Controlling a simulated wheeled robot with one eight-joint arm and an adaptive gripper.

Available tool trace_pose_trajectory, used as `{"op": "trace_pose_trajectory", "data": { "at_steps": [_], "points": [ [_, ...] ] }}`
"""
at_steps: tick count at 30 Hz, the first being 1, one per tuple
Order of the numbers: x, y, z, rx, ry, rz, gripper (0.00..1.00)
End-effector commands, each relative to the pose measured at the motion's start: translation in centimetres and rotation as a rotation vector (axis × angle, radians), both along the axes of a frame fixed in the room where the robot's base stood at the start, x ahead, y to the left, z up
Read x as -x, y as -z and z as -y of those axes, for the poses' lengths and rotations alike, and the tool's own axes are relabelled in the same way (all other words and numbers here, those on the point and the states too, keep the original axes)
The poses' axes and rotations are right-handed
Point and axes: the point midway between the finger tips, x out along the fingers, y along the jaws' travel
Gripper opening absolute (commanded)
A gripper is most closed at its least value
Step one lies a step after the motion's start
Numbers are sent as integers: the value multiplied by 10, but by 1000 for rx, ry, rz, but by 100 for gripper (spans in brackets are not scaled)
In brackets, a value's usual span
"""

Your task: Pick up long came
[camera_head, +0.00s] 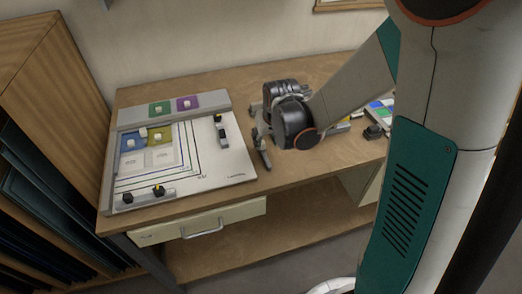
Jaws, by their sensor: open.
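My gripper (259,134) is open, low over the workbench just right of the white layout board (235,165). Its two fingers are spread apart and nothing shows between them. A grey bar with a dark knob (220,132) lies along the board's right side, a little left of my gripper and apart from it. Another grey bar with dark and yellow knobs (146,198) lies along the board's front left edge. I cannot tell which strip is the long came. My gripper's body and arm hide part of the bench behind them.
Green (160,109) and purple (187,103) tiles sit on the board's back rail. Blue (132,141) and yellow (159,134) tiles sit at its left. A coloured tray (381,108) is partly hidden behind my arm. A drawer (200,222) is under the bench front.

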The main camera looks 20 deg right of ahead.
Motion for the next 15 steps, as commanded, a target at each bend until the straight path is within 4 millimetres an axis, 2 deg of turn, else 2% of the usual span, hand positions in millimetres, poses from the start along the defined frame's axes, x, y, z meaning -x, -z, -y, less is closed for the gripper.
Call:
{"op": "trace_pose_trajectory", "data": {
  "at_steps": [10, 15],
  "points": [
    [-20, 37, -8, 0, 0, 0, 42],
    [-24, 47, -7, 0, 0, 0, 42]
  ]
}}
